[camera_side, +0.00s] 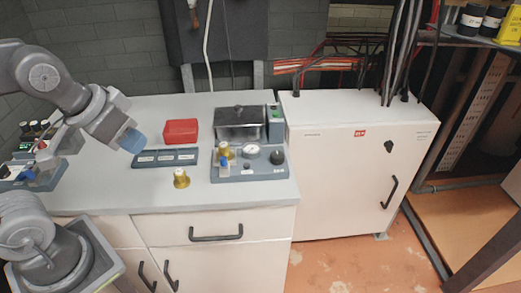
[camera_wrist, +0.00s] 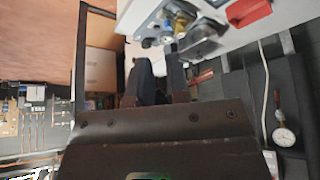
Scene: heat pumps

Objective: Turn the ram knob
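The grey control panel (camera_side: 250,174) sits on the bench, with a round white gauge (camera_side: 250,151), a black round knob (camera_side: 277,157), a brass fitting and a blue valve on it. No label reads clearly, so I cannot confirm which part is the ram knob. In the wrist view the panel's parts appear small at the upper middle, beyond the fingers. My gripper (camera_wrist: 162,62) shows two dark fingers standing apart with nothing visible between them. In the side view my wrist ends in a blue cap left of the panel, and the fingertips do not show clearly.
A red box (camera_side: 181,131), a dark labelled tray (camera_side: 165,158) and a loose brass fitting (camera_side: 181,178) lie left of the panel. A lidded metal box (camera_side: 240,122) stands behind it. A white cabinet (camera_side: 350,165) stands to the right. The bench's front strip is mostly clear.

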